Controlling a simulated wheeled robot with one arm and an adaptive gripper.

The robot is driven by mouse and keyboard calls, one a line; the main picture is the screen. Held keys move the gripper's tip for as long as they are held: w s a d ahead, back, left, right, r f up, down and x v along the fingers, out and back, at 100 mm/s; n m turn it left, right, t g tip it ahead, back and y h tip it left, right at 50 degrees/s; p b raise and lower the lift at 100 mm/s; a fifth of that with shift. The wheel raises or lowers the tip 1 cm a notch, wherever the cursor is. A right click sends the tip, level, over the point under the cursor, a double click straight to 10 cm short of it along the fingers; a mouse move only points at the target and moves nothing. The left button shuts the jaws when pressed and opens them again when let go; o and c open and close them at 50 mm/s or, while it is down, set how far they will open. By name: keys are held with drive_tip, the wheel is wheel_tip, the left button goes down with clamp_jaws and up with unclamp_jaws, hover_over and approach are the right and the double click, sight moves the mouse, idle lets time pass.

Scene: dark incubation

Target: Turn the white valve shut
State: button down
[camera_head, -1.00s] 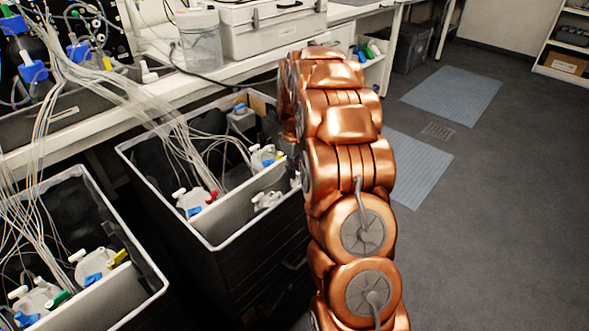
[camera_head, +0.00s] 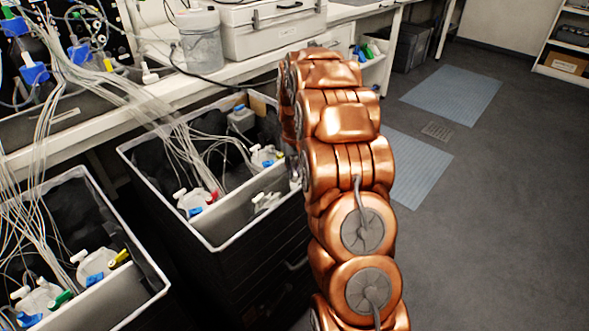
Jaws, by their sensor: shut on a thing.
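Several white valve-like caps sit on the bottles in the open bins, and I cannot tell which is the white valve. One white cap (camera_head: 179,193) is on a bottle in the middle bin. Another white fitting (camera_head: 266,202) lies at that bin's right side, close to my arm. More white caps (camera_head: 79,256) show in the left bin. My copper arm stands in the middle of the view and hides its own far end.
The middle bin (camera_head: 223,247) and left bin (camera_head: 152,300) have raised white rims. Many thin clear tubes (camera_head: 95,95) run down into them. A white bench (camera_head: 120,110) with a clear tub (camera_head: 200,45) stands behind. The floor (camera_head: 490,230) on the right is clear.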

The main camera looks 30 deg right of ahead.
sight(294, 172)
drive_tip(key=m, duration=0.5)
drive_tip(key=shift+m, duration=0.3)
drive_tip(key=m+p, duration=0.1)
drive_tip(key=m, duration=0.4)
drive_tip(key=shift+m, duration=0.3)
drive_tip(key=shift+w, duration=0.1)
drive_tip(key=c, duration=1.2)
unclamp_jaws()
drive_tip(key=shift+o, duration=0.2)
drive_tip(key=shift+r, duration=4.05)
